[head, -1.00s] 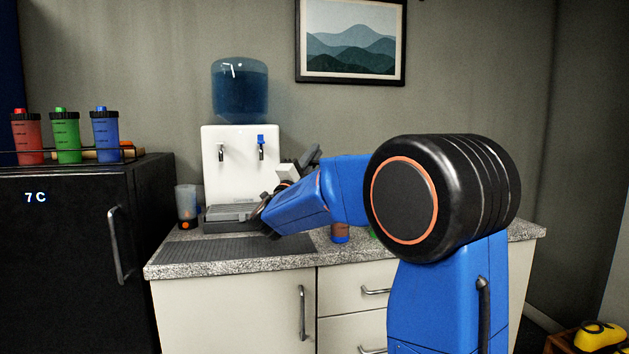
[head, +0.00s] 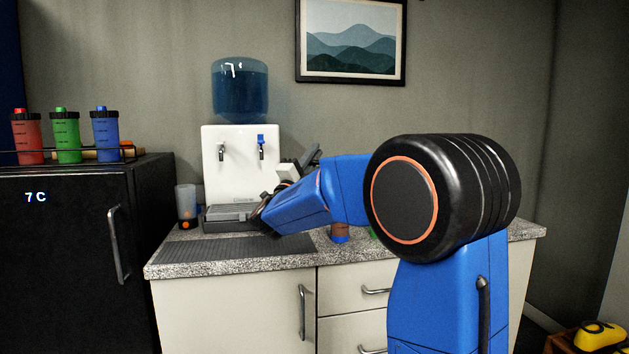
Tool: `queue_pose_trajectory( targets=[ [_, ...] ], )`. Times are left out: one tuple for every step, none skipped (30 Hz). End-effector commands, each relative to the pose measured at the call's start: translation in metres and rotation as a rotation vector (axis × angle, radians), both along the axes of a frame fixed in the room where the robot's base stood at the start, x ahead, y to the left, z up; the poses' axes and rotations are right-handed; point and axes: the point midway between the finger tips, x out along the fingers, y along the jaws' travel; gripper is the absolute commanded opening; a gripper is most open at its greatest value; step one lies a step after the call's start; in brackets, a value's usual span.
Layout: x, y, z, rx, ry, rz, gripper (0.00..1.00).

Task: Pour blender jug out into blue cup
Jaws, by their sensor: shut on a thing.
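My gripper (head: 267,208) is at the far end of my blue arm, in front of the water dispenser. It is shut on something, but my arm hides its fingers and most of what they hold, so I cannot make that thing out. A blender-like clear vessel on a dark base with an orange spot (head: 187,207) stands upright on the counter, left of the dispenser. A small brown and blue vessel (head: 340,233) shows partly below my arm; I cannot tell whether it is the blue cup. A bit of something green (head: 373,233) shows beside it.
The white water dispenser (head: 230,160) stands behind my gripper. A dark ribbed mat (head: 235,249) lies bare at the counter's front left. Red, green and blue shaker bottles (head: 105,128) stand on the black fridge (head: 70,240). The counter's right end (head: 525,230) is clear.

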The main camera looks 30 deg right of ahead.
Motion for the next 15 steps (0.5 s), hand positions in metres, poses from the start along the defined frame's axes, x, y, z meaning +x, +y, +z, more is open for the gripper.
queue_pose_trajectory(
  targets=[
    [-0.0002,0.0000,0.0005,0.000,-0.001,0.001,0.00],
    [-0.0002,0.0000,0.0005,0.000,-0.001,0.001,0.00],
    [-0.0002,0.0000,0.0005,0.000,-0.001,0.001,0.00],
    [-0.0002,0.0000,0.0005,0.000,-0.001,0.001,0.00],
    [-0.0002,0.0000,0.0005,0.000,-0.001,0.001,0.00],
    [-0.0002,0.0000,0.0005,0.000,-0.001,0.001,0.00],
    [-0.0002,0.0000,0.0005,0.000,-0.001,0.001,0.00],
    [-0.0002,0.0000,0.0005,0.000,-0.001,0.001,0.00],
    [-0.0002,0.0000,0.0005,0.000,-0.001,0.001,0.00],
    [-0.0002,0.0000,0.0005,0.000,-0.001,0.001,0.00],
    [-0.0002,0.0000,0.0005,-0.001,0.000,0.000,0.00],
    [0.0004,0.0003,0.0010,-0.004,0.003,0.001,0.00],
    [0.0014,0.0009,0.0020,-0.012,0.010,0.002,0.00],
    [0.0031,0.0018,0.0034,-0.024,0.021,0.002,0.00],
    [0.0063,0.0035,0.0058,-0.045,0.044,0.006,0.00]
  ],
)
